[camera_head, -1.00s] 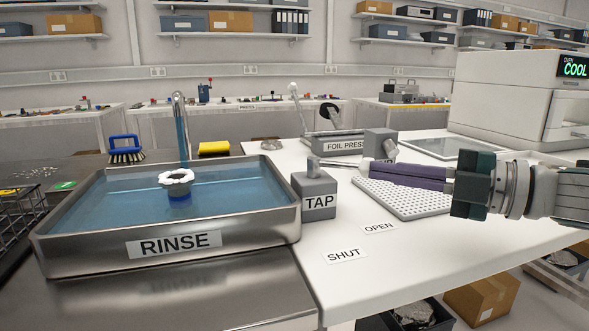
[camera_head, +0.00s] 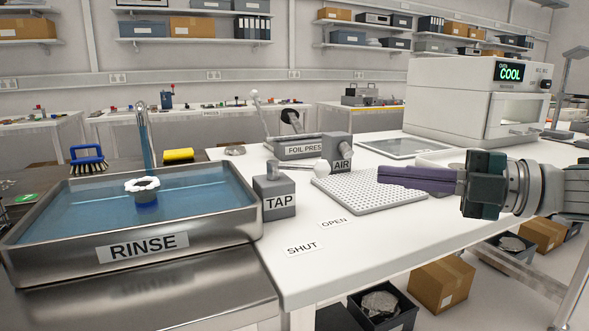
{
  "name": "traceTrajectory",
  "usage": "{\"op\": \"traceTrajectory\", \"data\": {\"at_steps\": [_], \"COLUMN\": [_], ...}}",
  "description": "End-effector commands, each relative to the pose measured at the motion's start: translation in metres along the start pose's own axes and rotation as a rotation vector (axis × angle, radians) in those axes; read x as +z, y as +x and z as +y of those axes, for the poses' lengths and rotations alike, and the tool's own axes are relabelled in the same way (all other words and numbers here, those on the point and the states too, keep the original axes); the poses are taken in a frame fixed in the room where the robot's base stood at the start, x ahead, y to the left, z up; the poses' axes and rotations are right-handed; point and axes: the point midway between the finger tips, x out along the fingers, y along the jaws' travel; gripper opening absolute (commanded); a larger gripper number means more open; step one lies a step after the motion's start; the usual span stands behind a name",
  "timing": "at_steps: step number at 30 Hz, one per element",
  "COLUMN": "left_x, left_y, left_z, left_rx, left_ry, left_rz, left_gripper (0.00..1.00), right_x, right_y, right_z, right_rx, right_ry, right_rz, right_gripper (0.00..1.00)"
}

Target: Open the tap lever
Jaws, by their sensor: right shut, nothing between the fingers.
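The grey block labelled TAP (camera_head: 274,199) stands on the white bench right of the rinse basin. Its lever (camera_head: 300,167) reaches from the block's top to the right and ends in a white ball knob (camera_head: 321,168). OPEN (camera_head: 333,223) and SHUT (camera_head: 303,248) labels lie on the bench in front. My right gripper (camera_head: 380,176), with purple fingers, is shut and empty to the right of the knob, apart from it, over the perforated plate. My left gripper is not in view.
The steel RINSE basin (camera_head: 150,246) holds blue water and a white-topped part (camera_head: 142,186). A blue stream (camera_head: 147,150) runs from the spout (camera_head: 142,107). The AIR block (camera_head: 340,151) and FOIL PRESS (camera_head: 300,151) stand behind the perforated plate (camera_head: 360,200).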

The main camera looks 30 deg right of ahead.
Motion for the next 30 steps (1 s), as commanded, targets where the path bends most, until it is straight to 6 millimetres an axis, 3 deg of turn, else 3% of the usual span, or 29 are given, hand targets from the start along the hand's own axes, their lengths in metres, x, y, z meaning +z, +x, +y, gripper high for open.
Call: {"op": "traceTrajectory", "data": {"at_steps": [3, 10, 25, 30], "left_x": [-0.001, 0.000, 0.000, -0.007], "left_y": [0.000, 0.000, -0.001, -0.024], "left_z": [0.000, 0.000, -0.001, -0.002], "left_rx": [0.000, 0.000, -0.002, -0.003], "left_ry": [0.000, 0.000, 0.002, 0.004], "left_rz": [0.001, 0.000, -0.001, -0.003], "left_gripper": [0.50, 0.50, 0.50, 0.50], "right_x": [0.004, 0.005, 0.005, -0.004], "right_y": [-0.018, -0.029, -0.028, -0.010], "right_z": [-0.001, 0.001, 0.002, 0.001], "right_rx": [-0.003, 0.001, 0.002, 0.008], "right_ry": [0.001, 0.001, 0.004, 0.109], "right_rz": [-0.002, 0.002, -0.001, -0.092], "right_gripper": [0.00, 0.00, 0.00, 0.00]}}
